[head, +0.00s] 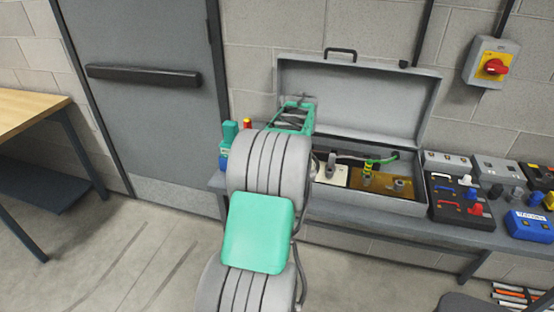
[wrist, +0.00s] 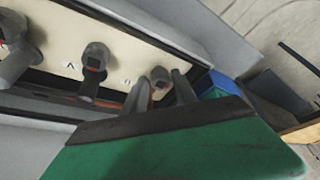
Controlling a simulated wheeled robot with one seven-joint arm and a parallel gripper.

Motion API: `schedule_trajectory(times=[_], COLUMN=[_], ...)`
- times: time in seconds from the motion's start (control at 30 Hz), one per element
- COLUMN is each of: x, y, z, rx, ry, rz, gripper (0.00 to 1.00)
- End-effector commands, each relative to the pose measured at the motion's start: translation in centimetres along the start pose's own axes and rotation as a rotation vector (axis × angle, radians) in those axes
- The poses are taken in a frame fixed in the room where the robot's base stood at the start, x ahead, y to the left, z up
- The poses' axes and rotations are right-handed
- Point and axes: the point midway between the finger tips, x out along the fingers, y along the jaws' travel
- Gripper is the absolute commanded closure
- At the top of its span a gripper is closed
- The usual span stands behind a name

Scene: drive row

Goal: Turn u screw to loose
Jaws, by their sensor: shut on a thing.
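In the wrist view, a cream terminal board (wrist: 140,55) carries grey screws with dark square tops. It looks upside down there, with a V-like and a U-like letter printed on it. The u screw (wrist: 160,75) is the one at the right end, beside the U-like letter. My gripper (wrist: 162,88) has a finger on each side of this screw and is shut on it. Whether the screw has turned cannot be told. In the head view, the cream board (head: 331,176) sits inside an open grey box (head: 350,95); my arm hides the gripper and this screw.
A brown board (head: 372,182) with a green-yellow wire lies right of the cream board. The box lid stands open behind. Black and blue devices crowd the bench (head: 440,228) at right; a blue item (wrist: 215,84) is close to my gripper. Floor at left is clear.

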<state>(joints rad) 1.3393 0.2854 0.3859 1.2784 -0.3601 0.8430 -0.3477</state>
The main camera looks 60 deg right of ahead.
Motion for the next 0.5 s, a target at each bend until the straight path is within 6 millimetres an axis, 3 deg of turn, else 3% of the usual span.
schedule_trajectory(times=[0.03,0.07,0.23,0.5], x=[-0.11,-0.11,-0.07,-0.21], y=[0.07,0.07,0.05,0.04], z=[-0.11,-0.11,-0.07,-0.04], rx=[0.000,0.000,0.001,0.001], ry=[0.003,0.003,0.002,0.001], rz=[0.002,0.002,0.002,0.001], gripper=[1.00,0.65,0.51,0.51])
